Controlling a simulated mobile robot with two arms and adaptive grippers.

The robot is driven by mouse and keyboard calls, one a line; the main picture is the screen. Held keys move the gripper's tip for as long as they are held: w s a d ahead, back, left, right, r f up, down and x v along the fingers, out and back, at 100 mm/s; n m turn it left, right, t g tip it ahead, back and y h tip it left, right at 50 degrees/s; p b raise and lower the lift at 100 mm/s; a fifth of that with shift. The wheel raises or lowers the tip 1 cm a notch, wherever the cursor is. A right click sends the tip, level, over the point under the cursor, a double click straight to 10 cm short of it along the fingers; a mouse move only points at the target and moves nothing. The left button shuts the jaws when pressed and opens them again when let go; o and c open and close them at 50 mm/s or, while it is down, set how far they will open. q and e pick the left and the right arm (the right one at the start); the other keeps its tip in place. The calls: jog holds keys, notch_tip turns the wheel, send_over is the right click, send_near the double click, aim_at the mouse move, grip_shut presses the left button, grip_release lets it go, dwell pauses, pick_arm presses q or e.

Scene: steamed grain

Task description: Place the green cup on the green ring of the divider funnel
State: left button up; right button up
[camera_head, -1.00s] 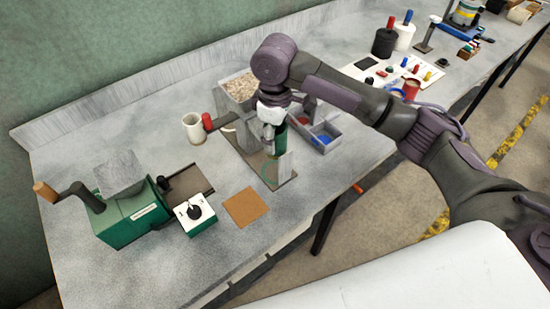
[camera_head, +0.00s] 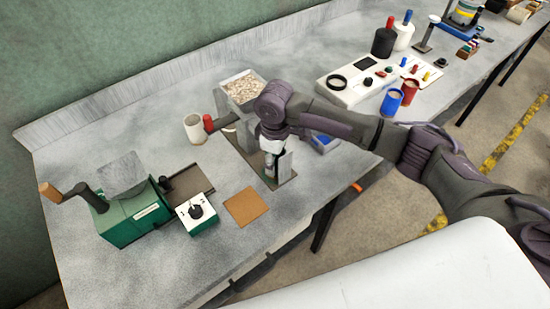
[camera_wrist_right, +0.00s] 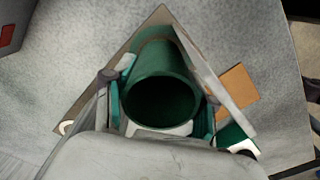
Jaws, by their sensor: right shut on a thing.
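My right gripper (camera_wrist_right: 160,110) is shut on the green cup (camera_wrist_right: 160,75), with a finger on either side of it. The cup's open mouth faces the right wrist camera and its inside looks dark. In the head view my right gripper (camera_head: 271,156) is low over the divider funnel's stand, between its upright grey plates (camera_head: 285,166). The gripper and wrist hide most of the cup there. The funnel's green ring cannot be made out, so I cannot tell whether the cup touches it. My left gripper is not in view.
A white mug (camera_head: 194,128) and a red-handled tool stand left of the stand. A green hand mill (camera_head: 132,213), a white-topped switch box (camera_head: 197,213) and a brown square mat (camera_head: 246,207) are at the front left.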

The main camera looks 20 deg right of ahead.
jog(key=shift+f, duration=0.15)
jog(key=o, duration=1.2)
jog(key=shift+s+f, duration=0.15)
jog(key=shift+c, duration=0.2)
jog(key=shift+r, duration=0.45)
notch_tip(320, 180, up, 12)
jog(key=b, duration=0.2)
jog(key=shift+f, duration=0.15)
